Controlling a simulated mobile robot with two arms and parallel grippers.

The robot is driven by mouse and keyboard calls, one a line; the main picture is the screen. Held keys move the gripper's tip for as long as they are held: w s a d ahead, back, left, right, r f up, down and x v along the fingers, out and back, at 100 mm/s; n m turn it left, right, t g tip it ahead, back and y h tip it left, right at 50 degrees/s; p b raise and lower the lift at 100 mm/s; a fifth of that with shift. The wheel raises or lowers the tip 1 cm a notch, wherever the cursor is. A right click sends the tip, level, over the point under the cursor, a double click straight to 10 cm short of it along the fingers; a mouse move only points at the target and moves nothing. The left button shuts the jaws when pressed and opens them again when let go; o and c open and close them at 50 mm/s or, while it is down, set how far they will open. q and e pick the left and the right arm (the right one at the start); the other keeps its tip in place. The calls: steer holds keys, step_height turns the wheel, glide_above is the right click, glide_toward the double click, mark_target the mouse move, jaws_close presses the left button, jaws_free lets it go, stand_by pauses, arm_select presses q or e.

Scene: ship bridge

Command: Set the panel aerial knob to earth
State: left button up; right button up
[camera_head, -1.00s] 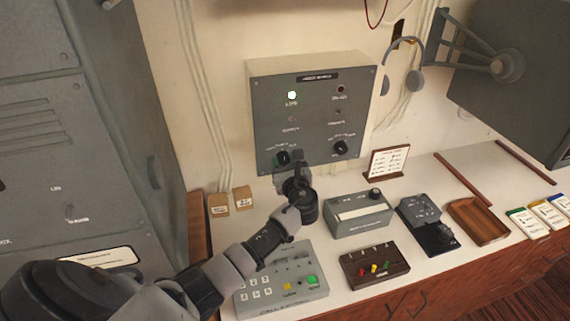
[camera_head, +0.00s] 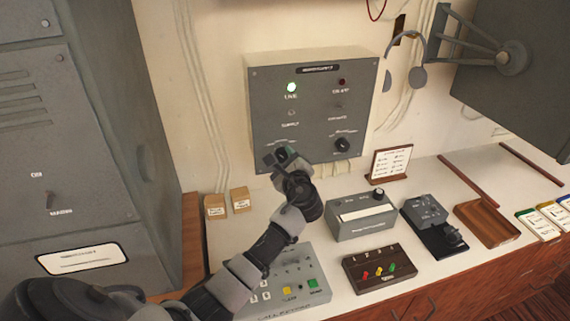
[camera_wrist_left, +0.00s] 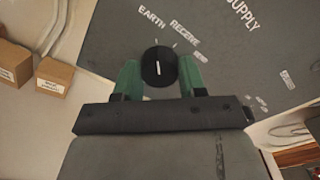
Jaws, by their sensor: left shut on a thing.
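The grey panel (camera_head: 310,115) hangs on the wall, with a lit lamp (camera_head: 291,87) at its upper left. The black aerial knob (camera_head: 281,153) is at its lower left, partly covered by my left gripper (camera_head: 280,161). In the left wrist view the round knob (camera_wrist_left: 158,67) sits between the two green fingers of my left gripper (camera_wrist_left: 160,78), which is shut on it. Its white mark looks roughly upright in that view. The EARTH label (camera_wrist_left: 152,17) and the RECEIVE label (camera_wrist_left: 185,32) show above it. My right gripper is not in view.
A second knob (camera_head: 342,145) is at the panel's lower right. Below, the counter holds a grey box (camera_head: 360,216), a keypad unit (camera_head: 290,271), a dark switch block (camera_head: 379,267) and a wooden tray (camera_head: 487,222). Two small cardboard boxes (camera_head: 240,199) stand left of the panel.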

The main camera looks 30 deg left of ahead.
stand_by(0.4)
arm_select(q)
steer(key=o, duration=0.9)
steer(key=shift+s+d+f+b, duration=0.1)
steer(key=shift+s+d+b, duration=0.1)
steer(key=shift+d+b, duration=0.1)
steer(key=b+v, duration=0.2)
steer(key=v, duration=0.8)
